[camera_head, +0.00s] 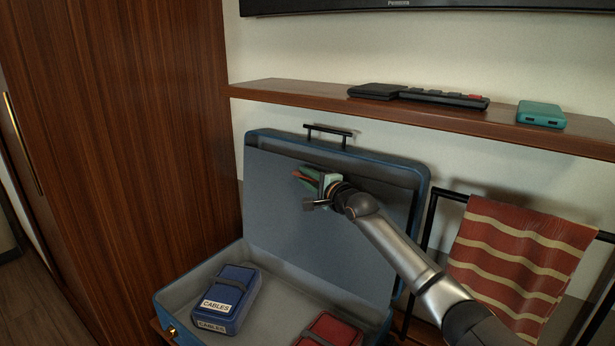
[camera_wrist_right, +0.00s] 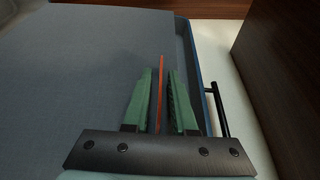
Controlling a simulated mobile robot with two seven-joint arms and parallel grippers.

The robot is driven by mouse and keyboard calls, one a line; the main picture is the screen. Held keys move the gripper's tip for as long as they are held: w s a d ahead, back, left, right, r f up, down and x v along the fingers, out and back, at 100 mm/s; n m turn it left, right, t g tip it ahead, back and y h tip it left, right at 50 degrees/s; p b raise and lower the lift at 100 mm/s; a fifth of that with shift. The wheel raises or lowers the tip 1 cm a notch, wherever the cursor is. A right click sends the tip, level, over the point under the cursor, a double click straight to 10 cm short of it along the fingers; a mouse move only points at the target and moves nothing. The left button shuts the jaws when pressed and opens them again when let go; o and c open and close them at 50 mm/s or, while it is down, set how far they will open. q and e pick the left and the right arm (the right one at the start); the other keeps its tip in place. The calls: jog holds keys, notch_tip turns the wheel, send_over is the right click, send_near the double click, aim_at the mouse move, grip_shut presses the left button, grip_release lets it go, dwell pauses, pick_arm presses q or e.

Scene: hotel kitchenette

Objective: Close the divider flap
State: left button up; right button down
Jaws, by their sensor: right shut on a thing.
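The divider flap (camera_head: 272,205) is a flat grey panel standing up against the inside of the open suitcase lid (camera_head: 418,180). It fills most of the right wrist view (camera_wrist_right: 80,85). My right gripper (camera_head: 306,177) is at the upper part of the flap. Its green fingers are shut on a thin orange-red tab (camera_wrist_right: 162,80), which stands edge-on between them in the right wrist view. Where the tab joins the flap is hidden. The suitcase base (camera_head: 268,243) lies open below. My left gripper is not in view.
In the base are a blue pouch labelled CABLES (camera_head: 236,285) and a red pouch (camera_head: 335,328). A wooden shelf (camera_head: 300,96) runs above the lid. A striped towel (camera_head: 520,260) hangs on a rack at right. A wooden cabinet (camera_head: 150,130) stands at left.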

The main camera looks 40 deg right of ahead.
jog(key=shift+s+a+p, duration=0.15)
jog(key=shift+a+p, duration=0.2)
jog(key=shift+a, duration=0.2)
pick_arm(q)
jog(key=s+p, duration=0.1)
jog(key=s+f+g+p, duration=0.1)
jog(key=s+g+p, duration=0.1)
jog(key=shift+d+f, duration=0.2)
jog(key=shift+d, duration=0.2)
pick_arm(e)
jog(key=s+a+f+n+t, duration=0.1)
jog(key=s+a+f+n, duration=0.1)
jog(key=a, duration=0.6)
jog(key=s+a+f+n+t, duration=0.1)
jog(key=s+a+f+n, duration=0.1)
jog(key=a+n, duration=0.3)
jog(key=a+f, duration=0.1)
jog(key=a, duration=0.2)
jog(key=shift+s+t, duration=0.3)
jog(key=c, duration=0.7)
grip_release()
